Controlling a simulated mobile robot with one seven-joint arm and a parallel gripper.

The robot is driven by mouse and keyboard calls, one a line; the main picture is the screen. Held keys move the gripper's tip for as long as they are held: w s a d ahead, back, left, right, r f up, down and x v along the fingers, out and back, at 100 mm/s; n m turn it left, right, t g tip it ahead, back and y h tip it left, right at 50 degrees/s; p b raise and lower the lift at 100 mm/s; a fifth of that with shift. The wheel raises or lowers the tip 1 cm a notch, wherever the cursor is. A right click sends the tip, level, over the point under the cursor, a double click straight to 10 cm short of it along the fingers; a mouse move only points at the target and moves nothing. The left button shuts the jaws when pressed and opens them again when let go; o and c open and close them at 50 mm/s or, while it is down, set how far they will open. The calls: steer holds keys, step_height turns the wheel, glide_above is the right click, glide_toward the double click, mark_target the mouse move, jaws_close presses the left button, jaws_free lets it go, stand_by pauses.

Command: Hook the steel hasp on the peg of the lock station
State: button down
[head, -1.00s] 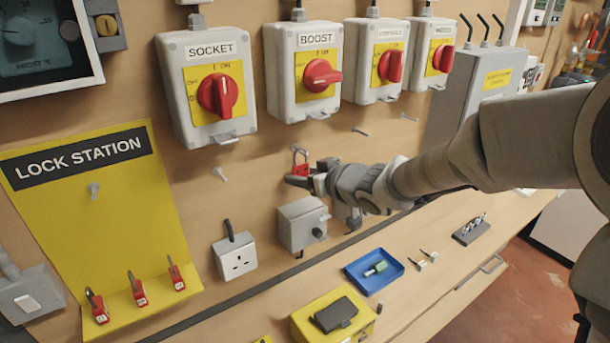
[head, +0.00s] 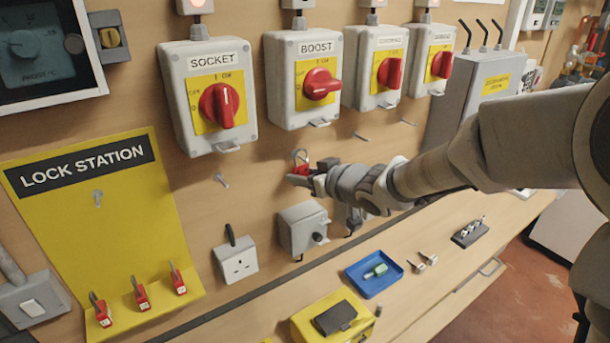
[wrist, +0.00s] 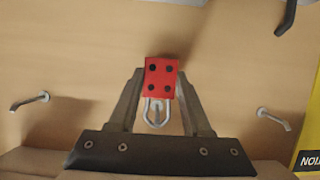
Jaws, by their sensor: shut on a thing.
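My gripper (head: 303,174) is shut on the steel hasp (wrist: 161,78), a red body with several dark holes and a steel loop. In the wrist view the loop shows between the fingers, with what looks like a wall peg (wrist: 157,115) within its outline. I cannot tell whether the loop is around that peg or only in front of it. In the head view the hasp (head: 301,166) is close to the wall, below the BOOST switch. The yellow lock station (head: 75,240) is at the left; its peg (head: 97,198) is bare.
Other bare wall pegs flank my gripper, one at left (head: 222,181) and one at right (head: 360,137). Red padlocks (head: 142,297) stand on the station's lower ledge. A grey box (head: 302,228) and a socket (head: 236,260) are below my gripper. The wall between gripper and station is mostly clear.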

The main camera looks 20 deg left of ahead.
steer(key=shift+d, duration=0.1)
steer(key=shift+s+d+p, duration=0.6)
steer(key=shift+s+d, duration=0.35)
steer(key=shift+d, duration=0.15)
steer(key=s+d+p, duration=0.1)
steer(key=s+d, duration=0.1)
steer(key=s+d+p, duration=0.1)
steer(key=s+d, duration=0.1)
steer(key=shift+d+r, duration=0.1)
steer(key=shift+d, duration=0.15)
stand_by(1.1)
stand_by(1.4)
